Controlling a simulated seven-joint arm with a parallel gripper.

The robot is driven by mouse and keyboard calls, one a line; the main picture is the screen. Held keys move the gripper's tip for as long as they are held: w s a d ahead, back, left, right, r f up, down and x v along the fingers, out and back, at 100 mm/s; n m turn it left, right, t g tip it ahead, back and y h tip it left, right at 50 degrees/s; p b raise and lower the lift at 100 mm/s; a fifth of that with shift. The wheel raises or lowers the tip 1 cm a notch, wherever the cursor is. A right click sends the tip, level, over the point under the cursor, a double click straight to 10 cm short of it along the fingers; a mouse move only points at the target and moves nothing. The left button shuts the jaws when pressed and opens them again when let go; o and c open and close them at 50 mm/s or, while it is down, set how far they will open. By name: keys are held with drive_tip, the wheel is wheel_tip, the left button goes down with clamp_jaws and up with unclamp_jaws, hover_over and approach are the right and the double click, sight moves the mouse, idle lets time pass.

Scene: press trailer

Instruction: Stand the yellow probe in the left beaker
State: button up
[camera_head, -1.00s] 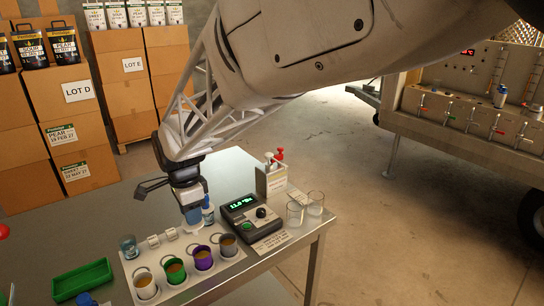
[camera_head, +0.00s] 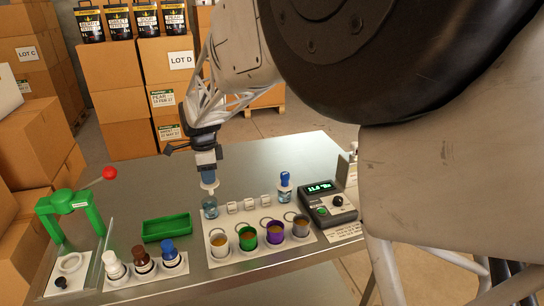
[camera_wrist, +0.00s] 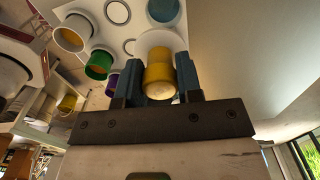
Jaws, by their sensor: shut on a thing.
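My gripper (camera_wrist: 158,80) is shut on the yellow probe (camera_wrist: 158,75); its blue fingers flank the yellow handle in the wrist view. In the head view my gripper (camera_head: 208,172) points down and hides most of the handle; the probe's white flange (camera_head: 210,186) shows below the fingers. The left beaker (camera_head: 209,207), clear with blue liquid, stands just below at the left end of the white tray. In the wrist view its blue liquid (camera_wrist: 163,9) shows beyond the flange. Whether the probe's tip is inside its rim I cannot tell.
The white tray (camera_head: 222,258) holds several cups, including a green cup (camera_head: 248,238) and a purple cup (camera_head: 275,233). White blocks (camera_head: 249,204) and a blue-handled probe (camera_head: 285,180) stand behind. A meter (camera_head: 329,205) is right; a green tray (camera_head: 167,228) and bottles (camera_head: 143,261) are left.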

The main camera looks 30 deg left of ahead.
sight(207, 188)
drive_tip(key=shift+s+a+f, duration=0.1)
drive_tip(key=shift+a, duration=0.55)
drive_tip(key=shift+f, duration=0.2)
drive_tip(key=shift+f, duration=2.7)
drive_tip(key=shift+f, duration=0.6)
drive_tip(key=o, duration=0.7)
drive_tip(key=shift+o, duration=0.2)
drive_tip(key=shift+r, duration=0.15)
drive_tip(key=shift+r, duration=5.35)
drive_tip(key=shift+r, duration=0.1)
